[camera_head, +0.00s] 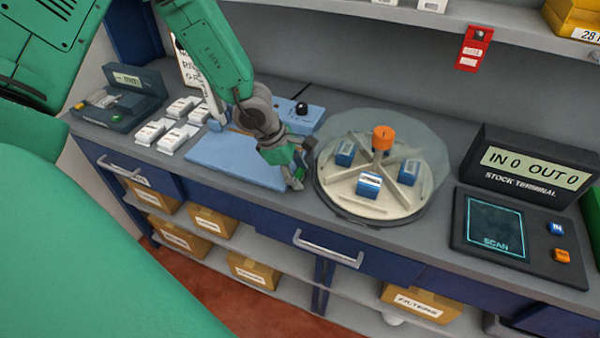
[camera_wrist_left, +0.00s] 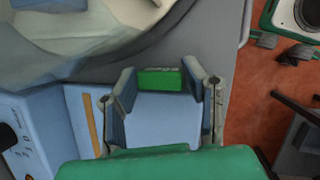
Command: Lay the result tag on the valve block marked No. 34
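My left gripper (camera_head: 296,174) points down over the right end of the blue mat (camera_head: 225,160), just left of the round carousel. In the left wrist view, its fingers (camera_wrist_left: 160,80) close on the sides of a small green tag (camera_wrist_left: 160,81). Dark marks on the tag's edge are too small to read. Blue valve blocks with white labels stand apart in the carousel: one at the back left (camera_head: 345,153), one at the front (camera_head: 369,184), one at the right (camera_head: 410,171). Their numbers are not legible. My right gripper is not in view.
The carousel (camera_head: 392,214) has dividers, an orange knob (camera_head: 382,139) and a clear cover at the back. A stock terminal (camera_head: 505,225) reads IN 0 OUT 0. A blue box with a black knob (camera_head: 299,113) stands behind the mat. Several white pieces (camera_head: 172,138) lie left.

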